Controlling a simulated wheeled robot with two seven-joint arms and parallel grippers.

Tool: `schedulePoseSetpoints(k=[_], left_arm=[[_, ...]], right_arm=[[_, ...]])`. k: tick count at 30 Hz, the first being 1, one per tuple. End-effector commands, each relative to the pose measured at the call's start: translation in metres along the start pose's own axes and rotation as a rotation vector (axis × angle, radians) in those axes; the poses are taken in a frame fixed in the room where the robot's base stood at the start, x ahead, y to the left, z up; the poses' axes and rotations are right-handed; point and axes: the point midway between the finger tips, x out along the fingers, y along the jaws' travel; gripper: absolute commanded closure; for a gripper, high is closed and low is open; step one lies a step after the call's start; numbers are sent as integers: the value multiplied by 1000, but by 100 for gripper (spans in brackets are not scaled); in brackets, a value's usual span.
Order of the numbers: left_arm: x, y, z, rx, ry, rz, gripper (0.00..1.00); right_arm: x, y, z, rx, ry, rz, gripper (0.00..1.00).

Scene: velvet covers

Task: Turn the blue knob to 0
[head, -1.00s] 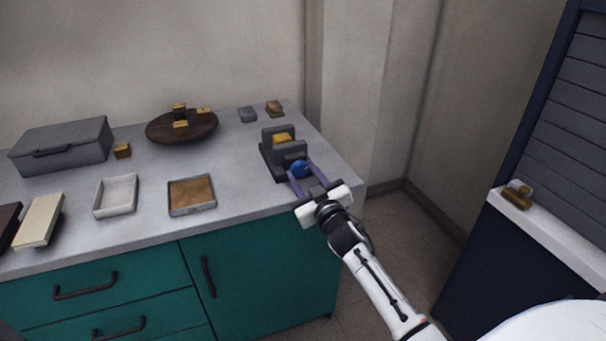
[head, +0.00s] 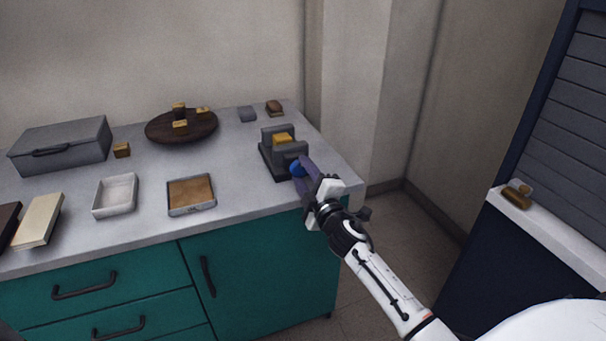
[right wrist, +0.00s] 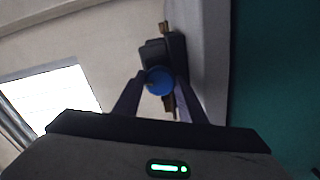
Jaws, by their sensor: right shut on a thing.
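The blue knob (head: 297,168) sits on the front of a dark grey device (head: 268,160) near the right end of the counter. A yellow block (head: 283,139) sits in the device's top. My right gripper (head: 302,168) is shut on the knob, its purple fingers turned so that one hides part of it. In the right wrist view the knob (right wrist: 159,81) shows between the two fingertips. Its markings cannot be read. My left gripper is not in view.
The counter (head: 240,185) also holds a cork-filled tray (head: 191,194), a white tray (head: 116,196), a round dark board (head: 182,128) with yellow blocks, and a grey box (head: 62,145). A grey block (head: 247,114) and a brown block (head: 274,107) lie behind the device.

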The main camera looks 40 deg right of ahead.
Motion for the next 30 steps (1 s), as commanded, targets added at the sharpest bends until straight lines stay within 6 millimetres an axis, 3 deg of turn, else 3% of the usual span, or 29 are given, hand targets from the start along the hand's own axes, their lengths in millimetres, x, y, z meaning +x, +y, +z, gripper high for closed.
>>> schedulePoseSetpoints(k=[12,28,29,30], left_arm=[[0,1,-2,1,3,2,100],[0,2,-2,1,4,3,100],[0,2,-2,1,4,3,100],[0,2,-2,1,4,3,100]], right_arm=[[0,-1,1,-182,-1,-2,85],[0,-1,1,-206,-1,-2,85],[0,-1,1,-205,-1,-2,60],[0,-1,1,-205,-1,-3,53]])
